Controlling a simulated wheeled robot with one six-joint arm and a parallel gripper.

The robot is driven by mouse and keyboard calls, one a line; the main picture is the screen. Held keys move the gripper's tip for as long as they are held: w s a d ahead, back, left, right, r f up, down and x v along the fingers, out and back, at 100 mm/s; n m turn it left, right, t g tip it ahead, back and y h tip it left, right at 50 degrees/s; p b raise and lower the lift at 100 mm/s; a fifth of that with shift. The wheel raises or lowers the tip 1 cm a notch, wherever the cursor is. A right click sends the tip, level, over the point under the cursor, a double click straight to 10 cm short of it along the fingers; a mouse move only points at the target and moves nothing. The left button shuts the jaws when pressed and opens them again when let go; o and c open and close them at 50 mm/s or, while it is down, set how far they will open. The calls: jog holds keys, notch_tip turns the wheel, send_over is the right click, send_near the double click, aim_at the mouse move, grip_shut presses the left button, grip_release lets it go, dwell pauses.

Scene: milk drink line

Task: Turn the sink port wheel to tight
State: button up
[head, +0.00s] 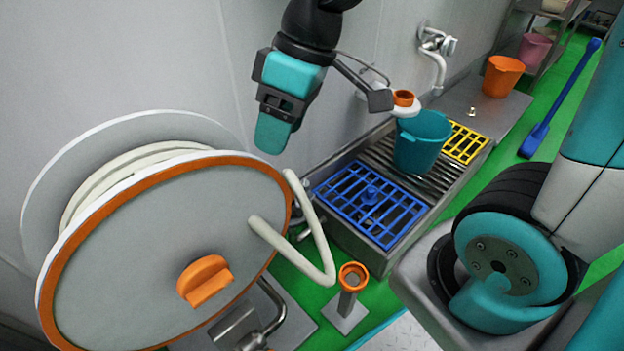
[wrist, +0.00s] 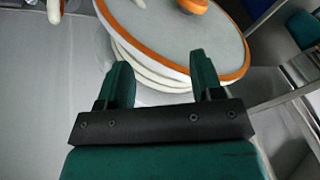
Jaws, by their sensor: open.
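No part is clearly marked as the sink port wheel. An orange ring (head: 403,97) sits on a white round fitting (head: 411,109) by the wall above the sink (head: 335,222), partly behind my dark wrist bracket; I cannot tell if this is the wheel. A blue round knob (head: 370,194) stands on the sink's blue grate (head: 348,201). My gripper (head: 272,135) hangs in the air left of the sink, near the wall, touching nothing visible. In the wrist view my gripper (wrist: 163,82) has its two green fingers apart, with nothing held between them.
A large hose reel (head: 125,260) with orange rim and knob fills the left; it also shows in the wrist view (wrist: 165,28). A teal bucket (head: 421,140) stands over the sink. An orange-topped post (head: 352,277) stands on the floor. A wall tap (head: 437,50) is behind.

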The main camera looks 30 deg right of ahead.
jog(key=w+d+f+n+b, duration=0.1)
jog(key=w+d+f+b, duration=0.2)
jog(key=w+d+f, duration=0.55)
jog(key=n+t+b, duration=0.2)
jog(key=n+b, duration=0.1)
jog(key=b, duration=0.1)
send_near(305, 183)
jog(key=b+x, duration=0.7)
jog(key=x, duration=0.1)
jog(key=shift+w+f, duration=0.1)
jog(key=shift+f, duration=0.05)
jog(key=shift+w+a+f, duration=0.1)
jog(key=shift+a+f, duration=0.15)
jog(key=shift+f, duration=0.2)
jog(key=c, duration=0.9)
